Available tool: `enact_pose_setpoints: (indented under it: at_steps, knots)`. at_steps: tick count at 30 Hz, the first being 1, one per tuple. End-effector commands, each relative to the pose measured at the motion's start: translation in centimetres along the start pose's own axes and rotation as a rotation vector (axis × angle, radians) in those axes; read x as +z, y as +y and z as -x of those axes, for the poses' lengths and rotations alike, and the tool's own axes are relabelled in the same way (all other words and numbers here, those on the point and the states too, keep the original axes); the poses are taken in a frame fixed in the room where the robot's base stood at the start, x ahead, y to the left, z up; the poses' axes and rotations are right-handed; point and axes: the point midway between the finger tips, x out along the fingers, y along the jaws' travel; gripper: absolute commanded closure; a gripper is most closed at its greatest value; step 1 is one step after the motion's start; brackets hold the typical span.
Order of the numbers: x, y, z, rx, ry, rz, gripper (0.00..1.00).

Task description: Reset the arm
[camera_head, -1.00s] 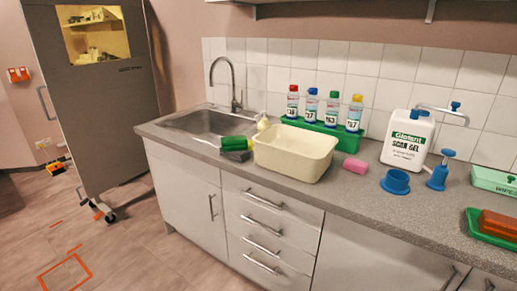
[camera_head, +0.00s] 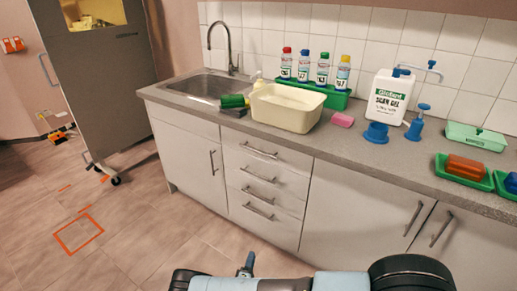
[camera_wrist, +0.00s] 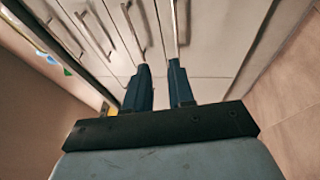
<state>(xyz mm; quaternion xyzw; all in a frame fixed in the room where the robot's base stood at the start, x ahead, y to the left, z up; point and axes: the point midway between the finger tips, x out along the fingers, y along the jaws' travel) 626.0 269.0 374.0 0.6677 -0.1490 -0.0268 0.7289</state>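My arm (camera_head: 330,282) lies across the bottom edge of the head view, in front of the cabinets and below the counter. In the wrist view my gripper (camera_wrist: 159,66) shows two dark blue fingers with a gap between them. Nothing is held between them. The fingers point toward the pale cabinet fronts (camera_wrist: 215,35) with their bar handles. I cannot make out the fingertips clearly in the head view.
The counter (camera_head: 335,136) carries a cream basin (camera_head: 285,112), several bottles in a green rack (camera_head: 336,100), a scan gel jug (camera_head: 390,98) and green trays on the right. A grey cabinet (camera_head: 95,85) stands left. The floor at lower left is open, with an orange marked square.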

Motion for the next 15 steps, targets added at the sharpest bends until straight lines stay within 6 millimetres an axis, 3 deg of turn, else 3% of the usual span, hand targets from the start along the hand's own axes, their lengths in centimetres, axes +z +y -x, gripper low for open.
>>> enact_pose_setpoints:
  at_steps: [10,15]
  knots:
    - [-0.9,3.6,-2.3,-0.021,-0.131,0.000,0.77]
    - [-1.3,6.9,-4.5,-0.047,-0.244,-0.001,0.77]
